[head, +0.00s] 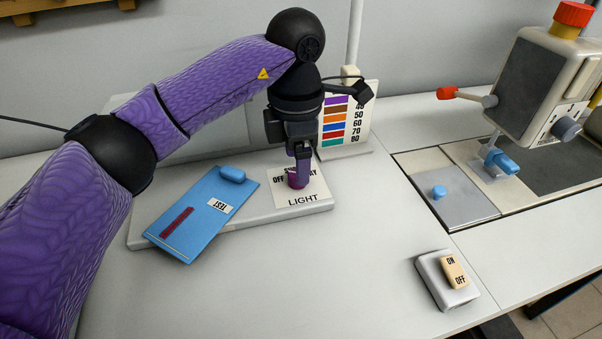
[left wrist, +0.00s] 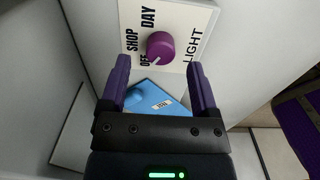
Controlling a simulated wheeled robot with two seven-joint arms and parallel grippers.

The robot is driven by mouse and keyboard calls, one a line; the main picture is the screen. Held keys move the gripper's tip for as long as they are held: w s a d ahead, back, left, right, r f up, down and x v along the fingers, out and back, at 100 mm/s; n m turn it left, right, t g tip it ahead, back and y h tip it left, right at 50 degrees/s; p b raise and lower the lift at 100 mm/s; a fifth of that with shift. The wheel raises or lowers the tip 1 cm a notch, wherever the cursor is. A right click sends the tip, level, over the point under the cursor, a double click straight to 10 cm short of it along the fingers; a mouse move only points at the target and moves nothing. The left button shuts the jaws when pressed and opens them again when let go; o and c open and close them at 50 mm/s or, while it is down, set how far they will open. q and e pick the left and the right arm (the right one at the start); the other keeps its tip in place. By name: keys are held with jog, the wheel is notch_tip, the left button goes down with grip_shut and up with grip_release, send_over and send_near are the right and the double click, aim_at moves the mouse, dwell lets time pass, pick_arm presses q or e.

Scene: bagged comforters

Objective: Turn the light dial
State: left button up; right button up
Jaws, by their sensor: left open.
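The light dial is a purple round knob (left wrist: 160,47) on a white plate (left wrist: 196,22) marked OFF, SHOP, DAY and LIGHT. In the left wrist view its pale pointer line aims at the lower left, near OFF. In the head view the knob (head: 297,180) is partly hidden by my gripper. My left gripper (head: 301,165) points down at the knob from above. In the left wrist view its two purple fingers (left wrist: 160,75) are apart, with the knob just beyond the tips and nothing held. I cannot tell whether a finger touches it. My right gripper is not in view.
A blue TEST board (head: 200,212) lies left of the plate. A color chart (head: 346,115) stands behind. A white ON/OFF switch (head: 446,279) sits at front right. A sewing machine (head: 535,75) stands at right. The front middle of the table is clear.

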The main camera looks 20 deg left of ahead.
pick_arm(q)
notch_tip(320, 180, down, 3)
jog(key=shift+r+b, duration=0.15)
jog(key=shift+b, duration=0.2)
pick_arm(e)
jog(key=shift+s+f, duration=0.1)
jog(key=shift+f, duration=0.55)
pick_arm(q)
jog(key=shift+c, duration=0.8)
grip_shut()
jog(key=shift+r, duration=0.1)
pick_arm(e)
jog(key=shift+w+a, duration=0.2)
